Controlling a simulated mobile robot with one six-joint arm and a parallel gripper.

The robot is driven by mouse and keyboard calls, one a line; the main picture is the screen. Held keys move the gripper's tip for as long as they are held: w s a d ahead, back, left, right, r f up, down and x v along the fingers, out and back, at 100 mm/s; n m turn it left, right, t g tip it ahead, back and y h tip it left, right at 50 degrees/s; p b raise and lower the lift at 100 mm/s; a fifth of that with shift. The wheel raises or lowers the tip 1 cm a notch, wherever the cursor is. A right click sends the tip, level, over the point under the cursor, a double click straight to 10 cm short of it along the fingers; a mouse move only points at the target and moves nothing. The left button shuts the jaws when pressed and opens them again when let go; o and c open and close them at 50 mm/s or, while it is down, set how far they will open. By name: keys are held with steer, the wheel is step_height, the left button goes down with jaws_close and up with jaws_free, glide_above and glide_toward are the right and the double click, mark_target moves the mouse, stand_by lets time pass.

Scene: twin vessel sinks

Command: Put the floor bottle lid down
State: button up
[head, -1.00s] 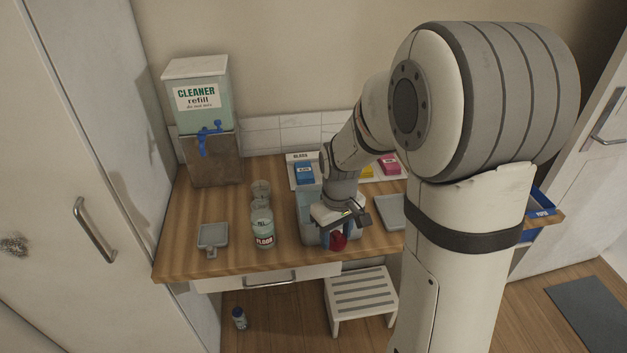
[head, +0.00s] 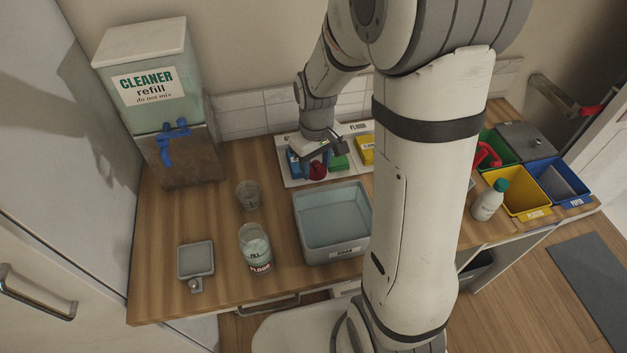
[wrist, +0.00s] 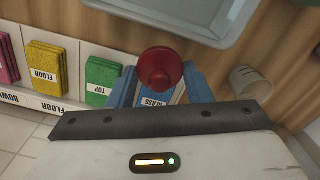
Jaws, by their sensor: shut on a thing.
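My gripper (head: 311,168) is shut on a round red lid (head: 318,171) at the back of the counter. In the wrist view the lid (wrist: 161,68) sits between the blue fingers, its round knob facing the camera. It is over or just in front of the blue GLASS cloth in the cloth tray; I cannot tell whether it touches anything. The clear bottle marked FLOOR (head: 256,249) stands upright and open on the counter, with pale liquid and a fill mark. It is in front and to the left of my gripper.
A grey basin (head: 332,218) is in front of the cloth tray (head: 293,182). A clear cup (head: 248,195), a small grey dish (head: 196,260) and the cleaner dispenser (head: 158,100) are to the left. A green-capped bottle (head: 488,200) and coloured bins (head: 520,203) are to the right. Wood between is bare.

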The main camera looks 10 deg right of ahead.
mark_target(316, 170)
step_height(316, 170, down, 4)
steer(key=shift+f, duration=0.1)
steer(key=shift+f+p, duration=0.3)
steer(key=shift+f, duration=1.85)
steer(key=shift+f, duration=0.2)
steer(key=o, duration=1)
steer(key=shift+r, duration=0.1)
steer(key=shift+c, duration=0.2)
